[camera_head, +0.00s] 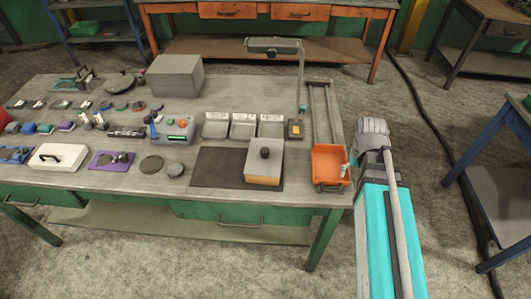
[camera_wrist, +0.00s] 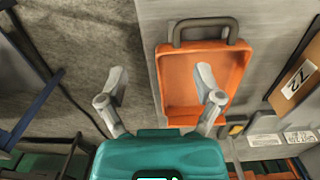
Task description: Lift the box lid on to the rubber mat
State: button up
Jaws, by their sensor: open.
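The box (camera_head: 262,181) has tan sides and stands on the right part of the dark rubber mat (camera_head: 215,168). Its grey lid (camera_head: 254,165) sits on top, with a black round knob. The mat's left part is bare. In the wrist view, the box's tan side with a white label (camera_wrist: 296,79) shows at the right edge; the knob is not in view. My gripper (camera_wrist: 161,80) is open and empty, its fingers apart above the table's edge and the orange tray. It is to the right of the box, away from the lid.
The orange tray (camera_head: 330,151) with a handle lies at the table's right end. Labelled bins (camera_head: 243,128) and a lamp (camera_head: 274,46) stand behind the box. A large grey box (camera_head: 176,76) stands at the back. Several tools and small parts cover the table's left side.

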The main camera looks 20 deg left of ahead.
jog(key=w+a+r+n+p, duration=0.2)
jog(key=a+r+n+p, duration=0.15)
jog(key=a, duration=0.55)
jog(key=w+a+r+n+p, duration=0.2)
jog(key=w+a+r+p, duration=0.15)
jog(key=a, duration=0.55)
notch_tip(320, 180, up, 5)
jog(key=n+h+p, duration=0.1)
jog(key=n+p, duration=0.2)
jog(key=p, duration=0.1)
send_over(265, 149)
jog(key=w+a, duration=0.1)
jog(key=shift+a+f+g, duration=0.1)
jog(key=shift+a+g, duration=0.05)
jog(key=shift+g, duration=0.15)
jog(key=shift+f+b, duration=0.15)
jog(key=shift+b, duration=0.2)
jog(key=f+b, duration=0.5)
jog(key=d+f+b, duration=0.1)
jog(key=f+b, duration=0.2)
jog(key=shift+s+f, duration=0.15)
jog(key=shift+s, duration=0.25)
jog(key=shift+f, duration=0.1)
jog(key=shift+s+d+f+b, duration=0.1)
jog(key=shift+s+f+b, duration=0.05)
jog(key=shift+f+b, duration=1.15)
jog(key=shift+s+d+f+b, duration=0.1)
jog(key=shift+f+b, duration=1.1)
jog(key=shift+b, duration=0.2)
grip_shut()
